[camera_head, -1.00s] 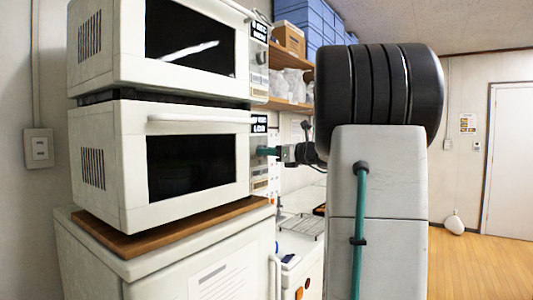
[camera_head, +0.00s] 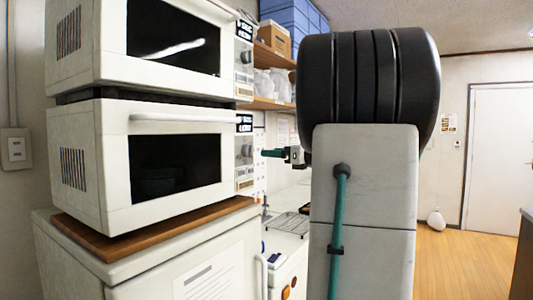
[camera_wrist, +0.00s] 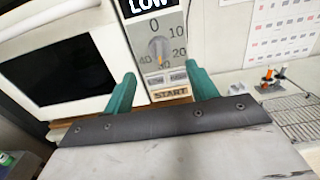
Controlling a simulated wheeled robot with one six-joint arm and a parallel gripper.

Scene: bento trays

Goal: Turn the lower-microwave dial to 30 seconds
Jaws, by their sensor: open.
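The lower microwave (camera_head: 115,165) is white with a dark window and a LOW display above its dial. The grey dial (camera_wrist: 158,47) shows in the wrist view, with numbers around it. Its orange mark points down, near the 30. In the head view the dial (camera_head: 246,151) is on the narrow panel right of the door. My gripper (camera_wrist: 162,84) is open, with one teal finger on either side below the dial and nothing between them. In the head view my gripper (camera_head: 273,153) is clear of the panel, with a gap to the dial.
The upper microwave (camera_head: 90,40) stands on top of the lower one, which rests on a wooden board (camera_head: 150,230). A START button (camera_wrist: 170,93) is under the dial. A wire rack (camera_head: 290,222) lies on the counter to the right. Shelves with boxes (camera_head: 275,37) are behind.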

